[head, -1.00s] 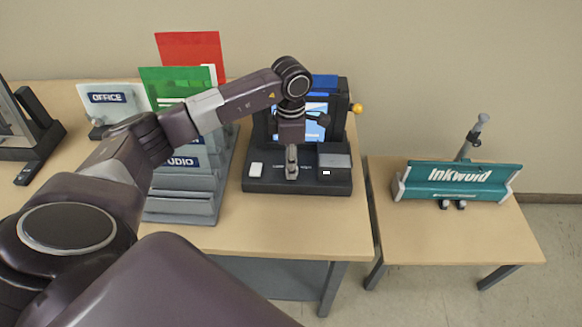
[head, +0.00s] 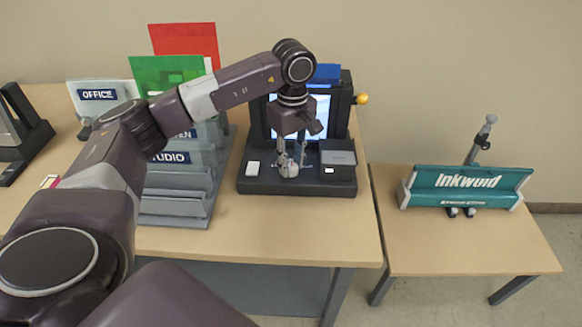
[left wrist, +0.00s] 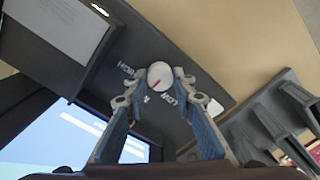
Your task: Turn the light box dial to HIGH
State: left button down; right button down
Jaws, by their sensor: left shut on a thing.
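The light box (head: 250,182) stands on the table with a dark base and a lit screen (head: 318,116). Its dial is a small round pale knob (left wrist: 160,74) with a red pointer mark, which points down-left in the left wrist view. My right gripper is not in view.
A grey rack (head: 178,205) with OFFICE and STUDIO signs stands left of the light box. A block (head: 338,158) sits right of the dial on the base. A teal Inkwurd holder (head: 468,187) is on the side table. Bare tabletop lies in front.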

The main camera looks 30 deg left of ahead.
pick_arm(q)
jog(key=m+b, duration=0.2)
jog(key=m, duration=0.3)
jog(key=shift+w+m, duration=0.15)
jog(key=shift+m, duration=0.15)
jog(key=m+b, duration=0.2)
jog(key=m, duration=0.3)
jog(key=shift+r+m, duration=0.15)
jog(key=shift+m, duration=0.15)
jog(key=c, duration=1.9)
grip_release()
jog(key=shift+c, duration=0.2)
jog(key=o, duration=0.3)
jog(key=shift+d, duration=0.1)
jog(key=shift+o, duration=0.2)
